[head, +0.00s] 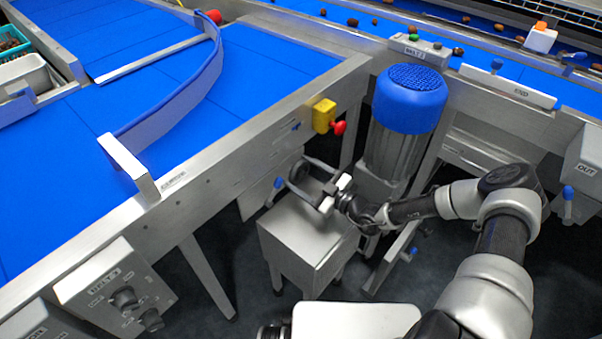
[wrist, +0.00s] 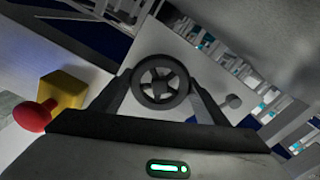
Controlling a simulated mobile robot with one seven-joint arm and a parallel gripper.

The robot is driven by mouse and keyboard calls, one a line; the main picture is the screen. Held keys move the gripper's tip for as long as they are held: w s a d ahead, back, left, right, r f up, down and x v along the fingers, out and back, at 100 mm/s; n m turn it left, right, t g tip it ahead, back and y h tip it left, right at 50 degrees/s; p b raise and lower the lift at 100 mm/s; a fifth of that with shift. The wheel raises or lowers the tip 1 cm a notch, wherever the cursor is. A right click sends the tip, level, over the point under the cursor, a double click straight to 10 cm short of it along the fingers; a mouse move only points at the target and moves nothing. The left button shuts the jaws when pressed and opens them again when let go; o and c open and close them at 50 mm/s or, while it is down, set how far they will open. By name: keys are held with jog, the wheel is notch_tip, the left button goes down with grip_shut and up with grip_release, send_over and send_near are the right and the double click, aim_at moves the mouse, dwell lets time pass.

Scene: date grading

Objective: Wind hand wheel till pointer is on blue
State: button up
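The hand wheel (wrist: 183,94) is dark, round and spoked, and faces me in the wrist view. In the head view the wheel (head: 298,171) is small and partly hidden against the side of the conveyor frame. My gripper (head: 296,172) reaches toward it from the right, over a grey box. In the wrist view my gripper's fingers (wrist: 160,78) are spread wide, one on each side of the wheel. I cannot tell whether they touch the rim. I cannot make out the pointer or a blue mark for it in either view.
A yellow box with a red button (head: 324,116) sits on the frame above my gripper. A motor with a blue cap (head: 410,100) stands close behind my wrist. A grey box (head: 307,240) stands below my gripper. A blue-tipped lever (head: 278,183) is beside the wheel.

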jog(key=o, duration=0.4)
jog(key=p+v, duration=0.2)
jog(key=v, duration=1.5)
jog(key=shift+s+d, duration=0.2)
